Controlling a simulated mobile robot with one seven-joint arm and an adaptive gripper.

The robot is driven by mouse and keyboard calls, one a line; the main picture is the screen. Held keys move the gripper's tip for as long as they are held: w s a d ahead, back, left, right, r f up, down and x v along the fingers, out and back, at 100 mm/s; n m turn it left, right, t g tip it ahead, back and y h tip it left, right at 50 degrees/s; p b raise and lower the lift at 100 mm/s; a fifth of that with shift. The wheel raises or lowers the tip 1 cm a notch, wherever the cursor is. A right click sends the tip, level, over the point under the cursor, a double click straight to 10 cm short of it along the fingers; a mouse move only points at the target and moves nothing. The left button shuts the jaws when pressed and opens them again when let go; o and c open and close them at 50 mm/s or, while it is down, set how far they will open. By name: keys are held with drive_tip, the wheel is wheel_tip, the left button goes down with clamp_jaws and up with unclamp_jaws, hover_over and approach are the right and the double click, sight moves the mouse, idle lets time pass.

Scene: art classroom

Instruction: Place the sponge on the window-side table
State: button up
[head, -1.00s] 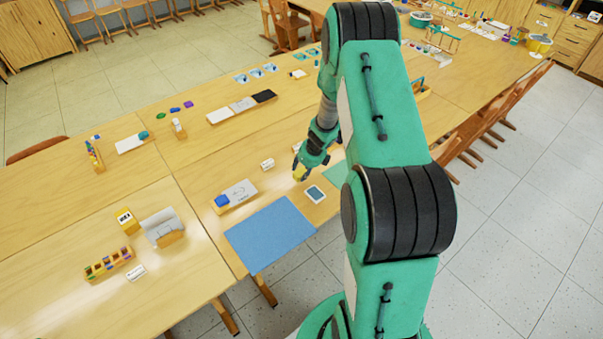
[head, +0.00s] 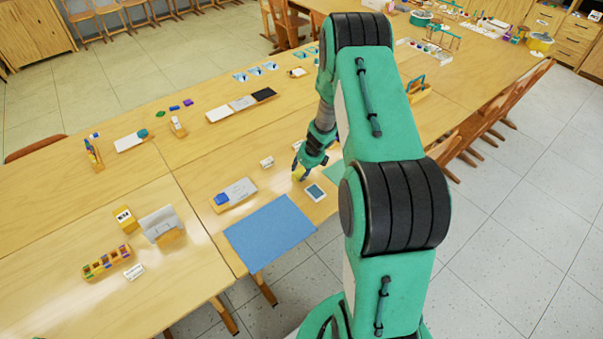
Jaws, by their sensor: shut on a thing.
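My gripper (head: 300,173) is low over the long wooden table (head: 200,234), between a small white card and a dark-framed tablet-like item. It is shut on a small yellow thing (head: 298,174), which looks like the sponge. The arm and fingers hide part of it, and I cannot tell whether it touches the tabletop. No window shows, so I cannot tell which table is the window-side one.
A blue mat (head: 268,232) lies at the table's front edge, with the tablet-like item (head: 315,192) to its right. A tray with a blue block (head: 222,199) lies left of my gripper, and the small white card (head: 267,162) stands behind. Bare wood lies between them.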

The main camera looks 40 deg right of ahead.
drive_tip(key=shift+f, duration=0.2)
drive_tip(key=o, duration=0.8)
drive_tip(key=shift+o, duration=0.2)
drive_tip(key=shift+r, duration=0.1)
drive_tip(key=p+v, duration=0.3)
drive_tip(key=v, duration=0.9)
